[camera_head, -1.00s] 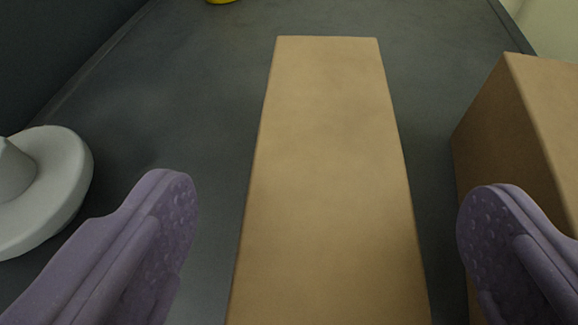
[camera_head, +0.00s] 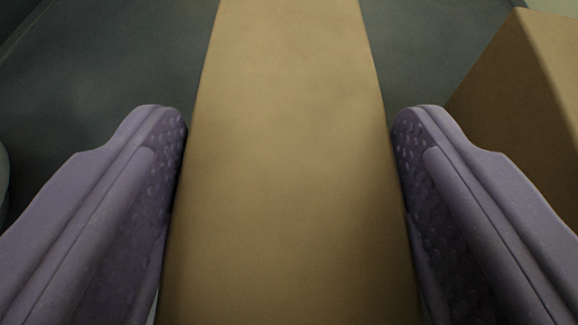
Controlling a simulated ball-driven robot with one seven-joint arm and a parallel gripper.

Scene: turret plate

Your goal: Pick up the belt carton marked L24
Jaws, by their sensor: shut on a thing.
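A long tan carton (camera_head: 287,130) runs up the middle of the view, and its top face fills the space between my fingers. No L24 marking shows on the face in sight, so I cannot tell its label. My gripper (camera_head: 289,150) has its two purple, dimpled fingers against the carton's left and right sides and is shut on it. The carton's near and far ends lie outside the picture.
A second brown carton (camera_head: 525,95) stands to the right, close beyond my right finger. The dark grey surface (camera_head: 120,60) is bare at the upper left. A pale object (camera_head: 3,185) barely shows at the left edge.

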